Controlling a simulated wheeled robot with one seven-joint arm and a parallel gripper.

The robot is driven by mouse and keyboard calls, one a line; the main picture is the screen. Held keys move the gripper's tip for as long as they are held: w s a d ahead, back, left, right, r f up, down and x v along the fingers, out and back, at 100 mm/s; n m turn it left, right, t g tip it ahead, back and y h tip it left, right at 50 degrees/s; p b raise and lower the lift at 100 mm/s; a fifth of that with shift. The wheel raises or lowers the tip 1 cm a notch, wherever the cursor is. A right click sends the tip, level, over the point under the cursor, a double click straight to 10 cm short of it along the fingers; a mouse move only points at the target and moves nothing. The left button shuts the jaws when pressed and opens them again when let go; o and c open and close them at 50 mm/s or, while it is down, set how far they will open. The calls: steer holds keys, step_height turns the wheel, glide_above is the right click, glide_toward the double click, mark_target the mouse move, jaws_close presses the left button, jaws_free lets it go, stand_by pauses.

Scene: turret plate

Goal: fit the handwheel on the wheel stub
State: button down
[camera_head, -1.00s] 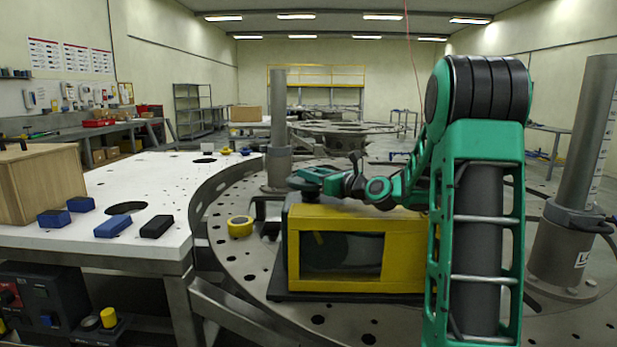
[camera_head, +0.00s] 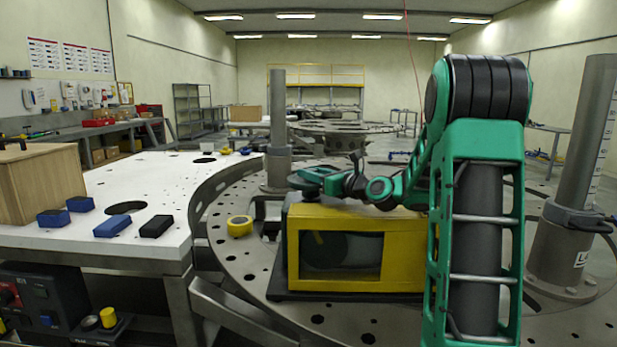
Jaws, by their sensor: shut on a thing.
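My arm reaches left over the yellow box (camera_head: 405,268), which has a dark window in its front. The end of my arm with my gripper (camera_head: 312,187) is above the box's back left corner, small and partly hidden. It is shut, but its fingers cannot be made out. A dark flat shape shows at the arm's end; I cannot tell its outline from the hand's, and the handwheel is not clearly seen. A dim rounded grey shape shows through the window; I cannot tell what it is. The wheel stub cannot be made out.
The box stands on a round steel plate (camera_head: 257,290) with holes. A yellow roll (camera_head: 239,226) lies to its left. Grey posts stand behind it (camera_head: 278,130) and at right (camera_head: 590,130). A white table (camera_head: 150,185) at left bears a wooden box (camera_head: 50,185) and several small blocks.

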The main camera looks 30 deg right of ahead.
steer(key=shift+f, duration=0.4)
steer(key=c, duration=1.6)
jaws_free()
steer(key=shift+f, duration=0.1)
steer(key=shift+s+d, duration=0.35)
steer(key=shift+s, duration=1.45)
steer(key=shift+s+d, duration=0.4)
steer(key=shift+s, duration=1.35)
steer(key=shift+s+d, duration=0.35)
steer(key=shift+s, duration=1.45)
steer(key=shift+s, duration=0.1)
